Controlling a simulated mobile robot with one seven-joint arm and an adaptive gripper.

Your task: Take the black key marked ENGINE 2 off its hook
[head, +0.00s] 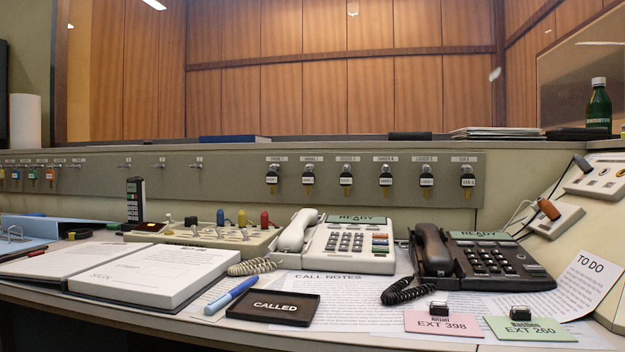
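Several keys with black heads and white tags hang from hooks on the right part of the long grey key rail. From left to right they include a first black key (271,178), a second black key (307,179), a third (346,180) and a fourth (385,180). Two more hang to their right. Small white labels sit above the hooks, but the print is too small to tell surely which key is ENGINE 2. The key rail (225,190) runs along the back of the desk. My gripper is not in view.
Below the black keys stand a white phone (345,262) and a dark phone (495,262). A switch box with coloured levers (205,238) is left of them. Three empty hooks (158,163) are mid-rail; coloured keys (33,174) hang far left. A CALLED tray (273,307) lies in front.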

